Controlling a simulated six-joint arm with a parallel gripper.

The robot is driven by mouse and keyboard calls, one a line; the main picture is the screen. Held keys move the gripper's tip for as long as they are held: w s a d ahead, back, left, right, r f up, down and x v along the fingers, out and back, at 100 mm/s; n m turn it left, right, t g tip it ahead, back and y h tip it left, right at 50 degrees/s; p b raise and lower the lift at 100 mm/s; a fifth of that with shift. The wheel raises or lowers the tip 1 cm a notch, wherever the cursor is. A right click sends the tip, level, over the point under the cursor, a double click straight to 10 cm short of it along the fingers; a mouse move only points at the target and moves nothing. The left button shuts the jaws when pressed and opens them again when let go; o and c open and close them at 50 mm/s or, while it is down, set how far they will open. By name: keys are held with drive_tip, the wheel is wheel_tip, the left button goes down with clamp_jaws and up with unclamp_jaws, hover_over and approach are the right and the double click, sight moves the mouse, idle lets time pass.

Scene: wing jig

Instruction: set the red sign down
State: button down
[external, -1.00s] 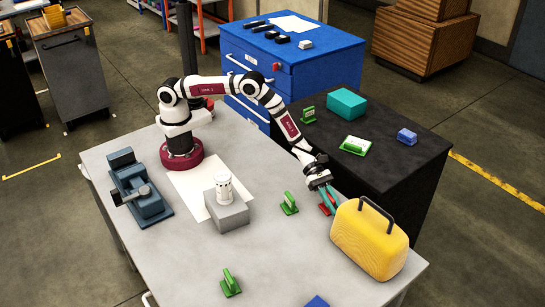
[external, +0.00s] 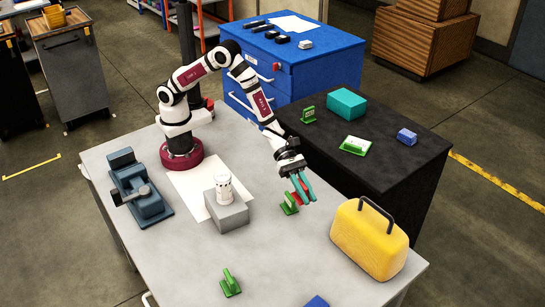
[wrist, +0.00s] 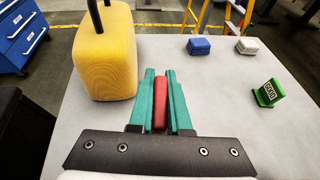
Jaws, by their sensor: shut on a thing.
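The red sign (wrist: 160,115) is held between the two teal fingers of my gripper (external: 305,191). In the wrist view its red surface fills the gap between the fingers (wrist: 161,103), and its far side is hidden. In the external view my gripper is tilted and stands over the middle right of the grey table (external: 270,265). A green sign (external: 288,206) shows just below and left of the fingers there; I cannot tell how far the red sign is from it or from the table top.
A yellow case (external: 368,240) stands to the right of my gripper. A grey block (external: 229,219) with a white cylinder (external: 223,188) is to the left. Another green sign (external: 230,283) is near the front. A black cabinet (external: 345,180) adjoins behind.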

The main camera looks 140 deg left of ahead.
drive_tip(key=s+a+f+m+h, duration=0.1)
drive_tip(key=s+a, duration=0.2)
drive_tip(key=s, duration=0.9)
drive_tip(key=s+a+f+m+h, duration=0.2)
drive_tip(key=s+a, duration=0.2)
drive_tip(key=s, duration=0.9)
drive_tip(key=shift+g, duration=0.4)
drive_tip(key=f, duration=0.7)
drive_tip(key=shift+d+f, duration=0.2)
drive_tip(key=shift+f, duration=0.1)
drive_tip(key=c, duration=1.3)
unclamp_jaws()
drive_tip(key=shift+f, duration=0.15)
drive_tip(key=o, duration=0.4)
drive_tip(key=shift+o, duration=0.2)
